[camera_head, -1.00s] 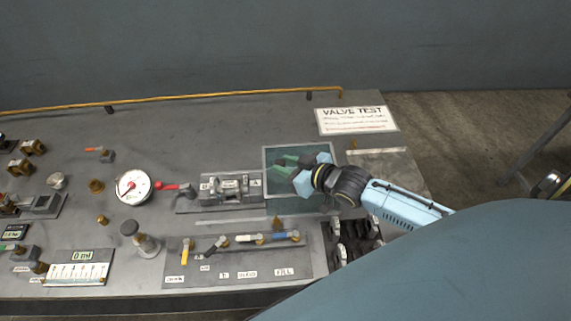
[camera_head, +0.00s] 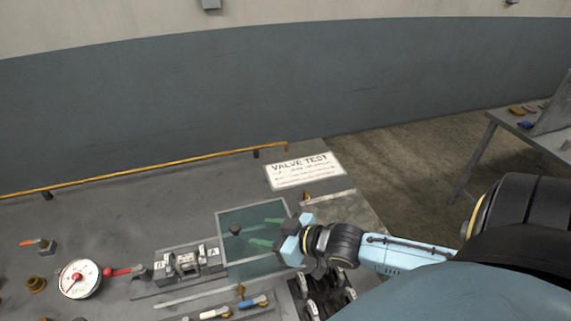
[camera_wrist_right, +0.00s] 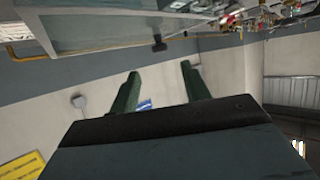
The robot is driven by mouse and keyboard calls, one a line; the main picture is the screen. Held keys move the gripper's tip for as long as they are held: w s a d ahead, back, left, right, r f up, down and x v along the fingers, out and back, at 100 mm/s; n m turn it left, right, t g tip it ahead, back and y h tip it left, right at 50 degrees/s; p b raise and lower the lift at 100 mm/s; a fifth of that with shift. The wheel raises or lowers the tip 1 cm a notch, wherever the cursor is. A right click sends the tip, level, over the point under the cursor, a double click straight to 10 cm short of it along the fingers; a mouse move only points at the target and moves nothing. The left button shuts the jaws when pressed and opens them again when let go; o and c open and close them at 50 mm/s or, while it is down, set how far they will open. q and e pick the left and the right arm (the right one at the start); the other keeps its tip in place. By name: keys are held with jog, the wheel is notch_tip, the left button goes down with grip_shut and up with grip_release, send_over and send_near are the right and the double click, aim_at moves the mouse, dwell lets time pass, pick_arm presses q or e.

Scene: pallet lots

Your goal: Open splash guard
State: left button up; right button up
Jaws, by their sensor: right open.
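The splash guard (camera_head: 227,262) is a clear, greenish framed panel on the test bench in the head view. A dark knob (camera_head: 235,228) shows at its left part. In the wrist view a dark knob (camera_wrist_right: 159,46) shows beyond my fingertips, apart from them. My right gripper (camera_head: 263,232) comes in from the right, its green fingers spread and pointing left toward the knob, overlapping the panel. The wrist view shows the fingers (camera_wrist_right: 160,72) parted with nothing between them. I cannot tell whether they touch the panel. My left gripper is not in view.
A "VALVE TEST" sign (camera_head: 305,170) lies behind the guard. A grey clamp block (camera_head: 187,262) with a red-knobbed lever and a dial gauge (camera_head: 79,279) are to the left. A yellow rail (camera_head: 150,168) runs along the back edge. Coloured-handled valves (camera_head: 252,303) sit in front.

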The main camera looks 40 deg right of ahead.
jog(key=shift+v, duration=2.75)
